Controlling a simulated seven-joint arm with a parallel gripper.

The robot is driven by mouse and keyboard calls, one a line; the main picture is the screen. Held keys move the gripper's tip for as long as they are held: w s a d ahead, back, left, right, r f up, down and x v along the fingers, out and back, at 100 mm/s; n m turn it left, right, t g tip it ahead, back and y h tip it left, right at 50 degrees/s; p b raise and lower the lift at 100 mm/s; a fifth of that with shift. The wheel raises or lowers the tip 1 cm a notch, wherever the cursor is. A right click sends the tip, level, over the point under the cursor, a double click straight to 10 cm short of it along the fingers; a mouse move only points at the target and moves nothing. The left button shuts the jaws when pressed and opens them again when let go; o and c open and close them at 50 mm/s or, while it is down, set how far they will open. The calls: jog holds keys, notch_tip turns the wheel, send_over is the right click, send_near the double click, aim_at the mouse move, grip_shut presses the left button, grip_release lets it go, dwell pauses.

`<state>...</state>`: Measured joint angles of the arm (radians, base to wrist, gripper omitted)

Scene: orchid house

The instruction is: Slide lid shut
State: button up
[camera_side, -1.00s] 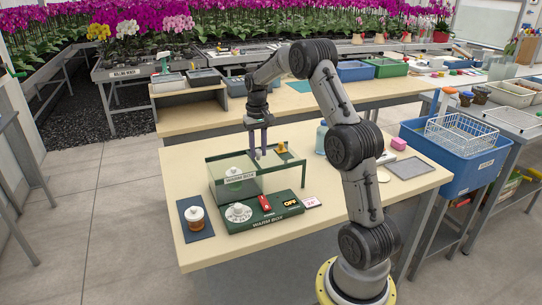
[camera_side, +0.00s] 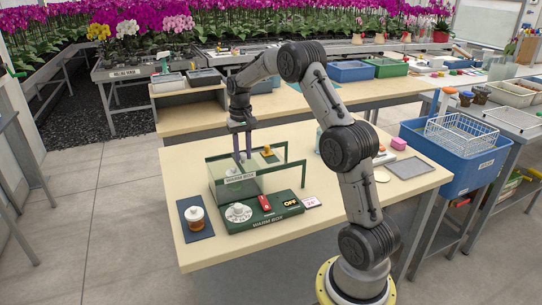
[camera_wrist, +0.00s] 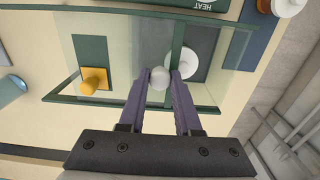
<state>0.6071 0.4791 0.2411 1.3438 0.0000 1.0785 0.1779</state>
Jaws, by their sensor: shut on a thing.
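The warm box (camera_side: 252,186) has clear walls and a green base, with green rails (camera_side: 303,172) reaching out to its right. The clear lid (camera_wrist: 152,42) lies on the rails in the wrist view. My gripper (camera_side: 243,160) is shut on the lid's round pale knob (camera_wrist: 159,78), which sits between its fingertips. A white round thing (camera_wrist: 190,63) shows below, partly crossed by a green bar. I cannot tell exactly where the lid's leading edge lies.
An amber jar (camera_side: 195,219) stands on a dark mat to the left. A pink block (camera_side: 398,143) and a grey tray (camera_side: 411,167) lie right.

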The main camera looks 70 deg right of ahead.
jog(key=shift+w+a, duration=3)
jog(key=shift+w, duration=0.05)
jog(key=o, duration=0.8)
jog(key=shift+o, duration=0.2)
jog(key=shift+r, duration=0.15)
notch_tip(320, 180, up, 7)
